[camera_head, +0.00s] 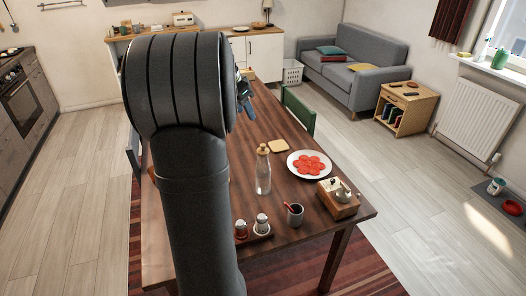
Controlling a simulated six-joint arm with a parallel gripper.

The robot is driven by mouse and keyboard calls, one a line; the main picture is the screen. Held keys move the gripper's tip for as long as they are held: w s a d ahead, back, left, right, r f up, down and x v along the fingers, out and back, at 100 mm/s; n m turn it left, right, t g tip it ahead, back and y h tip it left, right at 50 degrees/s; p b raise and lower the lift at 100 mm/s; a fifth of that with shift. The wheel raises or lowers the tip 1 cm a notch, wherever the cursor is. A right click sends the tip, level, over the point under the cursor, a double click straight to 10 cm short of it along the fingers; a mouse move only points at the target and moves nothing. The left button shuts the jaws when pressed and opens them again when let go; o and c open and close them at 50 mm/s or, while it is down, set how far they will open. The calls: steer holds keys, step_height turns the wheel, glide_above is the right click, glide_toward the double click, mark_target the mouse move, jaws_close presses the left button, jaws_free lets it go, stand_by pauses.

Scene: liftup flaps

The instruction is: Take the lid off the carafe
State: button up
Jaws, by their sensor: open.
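A clear glass carafe (263,177) stands upright on the wooden table (325,210), right of my arm. Its tan lid (263,149) sits on the top of its neck. My gripper (246,92) shows only in part, past the right edge of my large grey arm link, farther back than the carafe and apart from it. It is open, and no object shows in it. The rest of the gripper is hidden behind my arm.
A white plate (295,170) with red slices lies right of the carafe. Shakers on a tray (254,236), a dark cup (295,215) and a wooden grinder box (338,203) stand in front.

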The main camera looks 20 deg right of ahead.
mark_target(262, 145)
steer(key=x, duration=1.7)
steer(key=shift+d, duration=0.15)
jaws_close()
